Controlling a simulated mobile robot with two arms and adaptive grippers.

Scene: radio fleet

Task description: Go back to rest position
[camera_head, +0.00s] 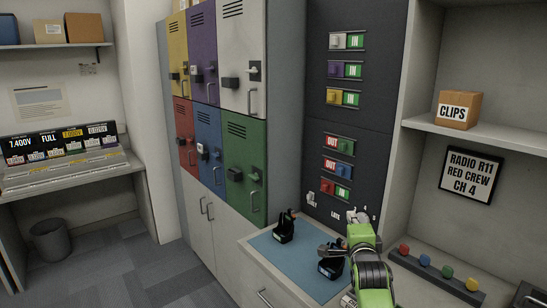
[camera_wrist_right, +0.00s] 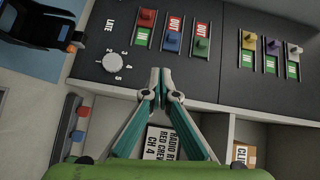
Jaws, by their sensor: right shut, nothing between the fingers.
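My right gripper (camera_head: 357,216) is shut and empty, in front of the lower end of the dark switch panel (camera_head: 375,112). My green right arm (camera_head: 375,285) comes in from the bottom of the head view. My left gripper is in neither view.
Two black radios (camera_head: 285,228) (camera_head: 331,263) are on a blue mat (camera_head: 270,245) left of my right arm. Coloured pegs (camera_head: 425,260) line a rail to its right. A CLIPS box (camera_head: 458,109) sits on the shelf. Coloured lockers (camera_head: 207,140) stand left. Floor (camera_head: 170,265) is clear.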

